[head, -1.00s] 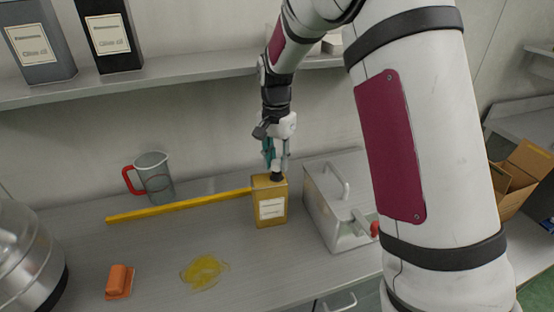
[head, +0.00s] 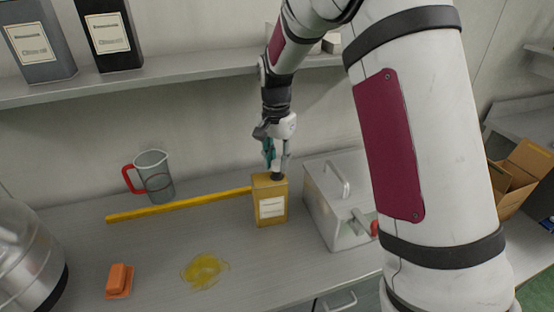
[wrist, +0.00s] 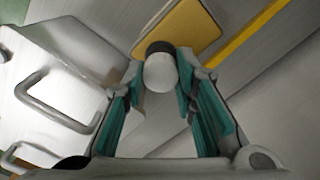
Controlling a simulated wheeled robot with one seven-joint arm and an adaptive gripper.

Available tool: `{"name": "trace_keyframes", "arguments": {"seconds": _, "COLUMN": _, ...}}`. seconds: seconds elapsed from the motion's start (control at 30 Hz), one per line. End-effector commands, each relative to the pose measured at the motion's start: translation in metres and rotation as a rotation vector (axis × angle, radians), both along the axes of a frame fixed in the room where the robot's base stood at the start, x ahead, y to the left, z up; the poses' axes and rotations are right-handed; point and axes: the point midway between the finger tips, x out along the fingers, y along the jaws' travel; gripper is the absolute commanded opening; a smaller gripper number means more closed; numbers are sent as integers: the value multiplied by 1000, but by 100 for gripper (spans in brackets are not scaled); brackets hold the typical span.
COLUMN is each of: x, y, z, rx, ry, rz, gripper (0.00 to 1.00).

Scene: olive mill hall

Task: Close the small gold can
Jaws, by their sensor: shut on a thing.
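The small gold can (head: 264,188) stands upright on the bench with a pale label on its front. A dark cap (head: 277,177) sits at its top. My gripper (head: 276,167) points down at the cap from above, its teal fingers on either side of it. The wrist view shows the can's gold top (wrist: 182,28) and the cap (wrist: 160,72), with a pale round face and dark edge, between my fingers. My gripper is shut on the cap. I cannot tell whether the cap is fully seated; the opening is hidden.
A metal box with a handle (head: 321,207) stands close right of the can. A yellow bar (head: 180,205) lies left, near a red-handled jug (head: 155,180). A yellow spill (head: 204,271) and orange brush (head: 119,280) lie in front. A shelf (head: 190,84) runs above.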

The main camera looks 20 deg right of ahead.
Motion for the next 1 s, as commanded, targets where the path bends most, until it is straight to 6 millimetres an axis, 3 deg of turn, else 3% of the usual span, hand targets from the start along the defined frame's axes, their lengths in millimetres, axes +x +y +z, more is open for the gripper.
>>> {"name": "trace_keyframes", "arguments": {"seconds": 1.0, "x": 0, "y": 0, "z": -10, "rx": 0, "ry": 0, "rz": 0, "gripper": 6}}
